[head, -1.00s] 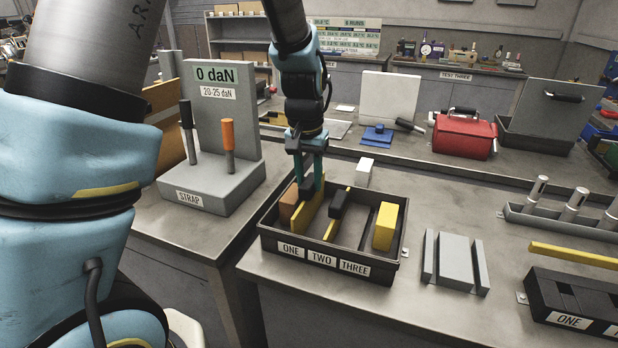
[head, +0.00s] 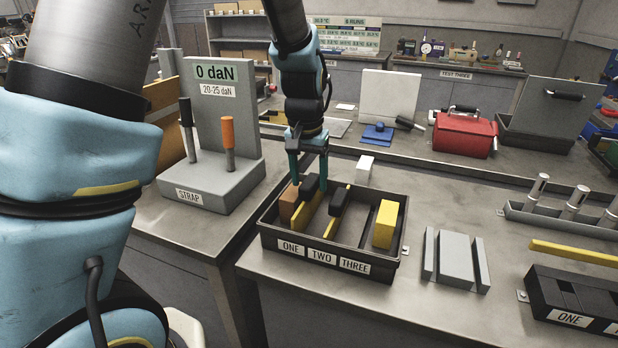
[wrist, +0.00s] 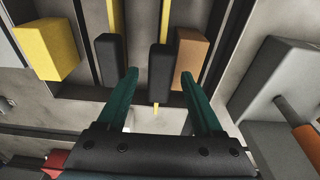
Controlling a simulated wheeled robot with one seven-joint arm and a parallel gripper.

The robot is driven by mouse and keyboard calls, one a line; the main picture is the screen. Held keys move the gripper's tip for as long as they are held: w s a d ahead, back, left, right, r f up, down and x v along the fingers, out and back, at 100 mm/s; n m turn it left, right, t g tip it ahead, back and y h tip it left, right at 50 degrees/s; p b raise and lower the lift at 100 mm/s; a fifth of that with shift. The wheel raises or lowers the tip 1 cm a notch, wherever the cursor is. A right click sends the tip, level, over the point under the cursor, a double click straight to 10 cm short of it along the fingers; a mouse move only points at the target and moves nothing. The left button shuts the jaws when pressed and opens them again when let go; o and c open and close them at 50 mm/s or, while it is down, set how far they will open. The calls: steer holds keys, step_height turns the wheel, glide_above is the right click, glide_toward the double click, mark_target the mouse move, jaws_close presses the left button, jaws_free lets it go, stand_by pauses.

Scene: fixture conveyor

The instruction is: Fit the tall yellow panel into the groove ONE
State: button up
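A dark tray (head: 404,245) has its front labelled ONE, TWO and THREE. A yellow panel (head: 308,214) with a black handle (head: 309,186) stands on edge in line with the ONE label; how deep it sits in groove ONE is hidden. A second yellow panel (head: 333,227) with a black handle (head: 340,199) stands at TWO. My gripper (head: 308,188) is open above ONE, its two green fingers on either side of the first handle. In the wrist view my gripper (wrist: 159,75) shows gaps beside that handle (wrist: 160,72).
An orange block (head: 288,206) is left of the panel; a yellow block (head: 385,226) stands at the tray's right. A grey grooved block (head: 455,260), a loose yellow bar (head: 575,254) and a black fixture (head: 545,294) lie right. A white block (head: 365,170) stands behind the tray.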

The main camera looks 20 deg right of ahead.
step_height(320, 180, up, 11)
steer(key=s+a+b, duration=0.1)
steer(key=b, duration=0.1)
steer(key=s+a+f+n, duration=0.1)
steer(key=a+f+n, duration=0.1)
steer(key=a, duration=0.7)
steer(key=a+f+n, duration=0.3)
steer(key=a+f, duration=0.1)
steer(key=a, duration=0.6)
steer(key=s+a+f+n, duration=0.1)
steer(key=a+f, duration=0.3)
steer(key=a, duration=0.6)
steer(key=shift+s+n+t+y, duration=0.3)
steer(key=shift+s+n+y, duration=0.1)
steer(key=shift+n, duration=0.3)
steer(key=shift+w, duration=0.1)
